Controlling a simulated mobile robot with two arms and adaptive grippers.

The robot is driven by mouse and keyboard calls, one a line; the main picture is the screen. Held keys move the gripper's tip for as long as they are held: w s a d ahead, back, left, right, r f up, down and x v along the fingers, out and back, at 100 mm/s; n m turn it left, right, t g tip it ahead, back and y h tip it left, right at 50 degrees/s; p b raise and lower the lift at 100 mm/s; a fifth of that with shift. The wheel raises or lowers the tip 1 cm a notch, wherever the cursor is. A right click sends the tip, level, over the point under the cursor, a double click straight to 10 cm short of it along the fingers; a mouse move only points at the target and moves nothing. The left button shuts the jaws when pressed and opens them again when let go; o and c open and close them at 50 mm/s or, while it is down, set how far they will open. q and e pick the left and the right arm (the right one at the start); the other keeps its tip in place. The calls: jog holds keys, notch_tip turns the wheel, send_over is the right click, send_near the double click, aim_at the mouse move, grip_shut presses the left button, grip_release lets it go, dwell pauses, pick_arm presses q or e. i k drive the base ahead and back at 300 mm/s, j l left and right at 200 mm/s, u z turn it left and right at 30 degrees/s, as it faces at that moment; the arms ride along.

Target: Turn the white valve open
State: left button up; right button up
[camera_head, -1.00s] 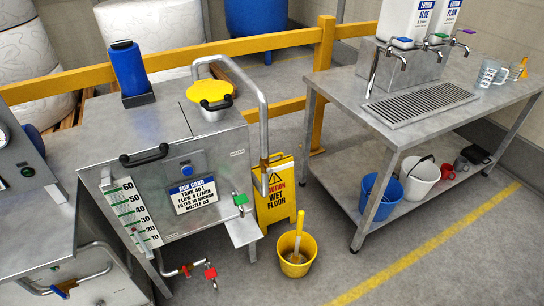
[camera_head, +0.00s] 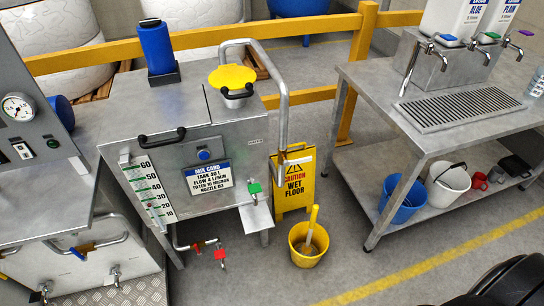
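Two small metal taps stick out low on the front of the left cabinet, one pale-topped tap (camera_head: 115,272) and one tap farther left (camera_head: 44,291). I cannot make out for sure whether either one is the white valve; their handles are too small to read. A black rounded part of mine shows at the lower right edge. No gripper fingertips can be made out.
The steel mix tank (camera_head: 232,131) stands in the middle. A yellow bucket (camera_head: 308,258) and a wet floor sign (camera_head: 294,184) stand on the floor beside it. A steel table (camera_head: 380,100) with dispensers stands at right. Floor at the lower middle is clear.

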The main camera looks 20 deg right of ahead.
aim_at(301, 161)
jog(key=l+u, duration=0.2)
jog(key=l, duration=0.35)
jog(key=l+u, duration=0.2)
jog(key=l, duration=0.3)
jog(key=k+l+u, duration=0.1)
jog(key=l+u, duration=0.15)
jog(key=l, duration=0.25)
jog(key=k+l+u, duration=0.2)
jog(key=l, duration=0.3)
jog(key=i, duration=0.05)
